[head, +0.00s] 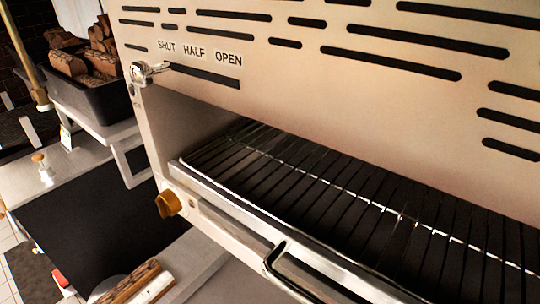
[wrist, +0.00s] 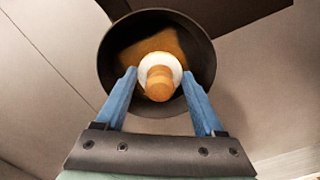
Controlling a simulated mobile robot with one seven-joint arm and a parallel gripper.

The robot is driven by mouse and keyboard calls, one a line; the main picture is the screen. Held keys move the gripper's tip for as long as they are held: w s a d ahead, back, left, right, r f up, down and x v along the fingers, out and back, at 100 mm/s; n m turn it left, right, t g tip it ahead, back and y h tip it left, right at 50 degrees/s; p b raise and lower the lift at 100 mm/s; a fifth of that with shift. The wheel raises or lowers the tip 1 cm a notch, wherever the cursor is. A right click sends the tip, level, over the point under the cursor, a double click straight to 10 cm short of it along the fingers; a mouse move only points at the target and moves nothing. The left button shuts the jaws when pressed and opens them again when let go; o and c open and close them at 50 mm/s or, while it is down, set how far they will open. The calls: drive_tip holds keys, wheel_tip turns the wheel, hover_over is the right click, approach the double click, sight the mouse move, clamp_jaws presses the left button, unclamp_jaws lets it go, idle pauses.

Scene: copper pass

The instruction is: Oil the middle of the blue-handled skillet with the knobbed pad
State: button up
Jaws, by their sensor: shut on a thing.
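My gripper (wrist: 159,76) shows in the wrist view, its two blue fingers shut on the wooden knob (wrist: 159,83) of the pad. A white round part shows around the knob. Behind the pad is a dark round vessel (wrist: 109,66) with a raised rim and an amber-brown patch (wrist: 150,48) inside. I cannot tell whether the pad touches its bottom, or whether this vessel is the skillet, as no handle shows. The head view shows neither my gripper nor a blue-handled skillet.
In the head view a large steel grill oven (head: 330,60) with a dark rack (head: 350,190) fills the right. A bin (head: 95,98) of wood chunks stands at the upper left. A small wooden knob (head: 38,158) stands on the left counter (head: 75,168). A wooden block (head: 135,284) lies at the bottom.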

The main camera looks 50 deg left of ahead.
drive_tip(key=shift+s+d+r+p, duration=0.1)
drive_tip(key=shift+s+d+p, duration=0.05)
drive_tip(key=shift+s+p, duration=0.4)
drive_tip(key=shift+s+d+r+p, duration=0.15)
drive_tip(key=shift+s+p, duration=0.15)
drive_tip(key=shift+s, duration=0.45)
drive_tip(key=shift+w+a+f, duration=0.15)
drive_tip(key=shift+w+f, duration=0.15)
drive_tip(key=shift+w, duration=0.3)
drive_tip(key=shift+w+a+b, duration=0.25)
drive_tip(key=shift+w+b, duration=0.25)
drive_tip(key=shift+w, duration=0.65)
drive_tip(key=shift+d+r+p, duration=0.15)
drive_tip(key=shift+p, duration=0.25)
drive_tip(key=shift+s+d+r+p, duration=0.1)
drive_tip(key=shift+s+d+p, duration=0.1)
drive_tip(key=shift+s+p, duration=0.45)
drive_tip(key=shift+s+d+r+p, duration=0.1)
drive_tip(key=shift+s+d+p, duration=0.05)
drive_tip(key=shift+s+p, duration=0.5)
drive_tip(key=shift+s+f, duration=0.2)
drive_tip(key=shift+s, duration=0.2)
drive_tip(key=shift+w+f, duration=0.15)
drive_tip(key=shift+w, duration=0.1)
drive_tip(key=shift+w+a+b, duration=0.2)
drive_tip(key=shift+w+b, duration=0.15)
drive_tip(key=shift+w, duration=0.4)
drive_tip(key=shift+w+a+b, duration=0.15)
drive_tip(key=shift+w+b, duration=0.15)
drive_tip(key=shift+w, duration=0.4)
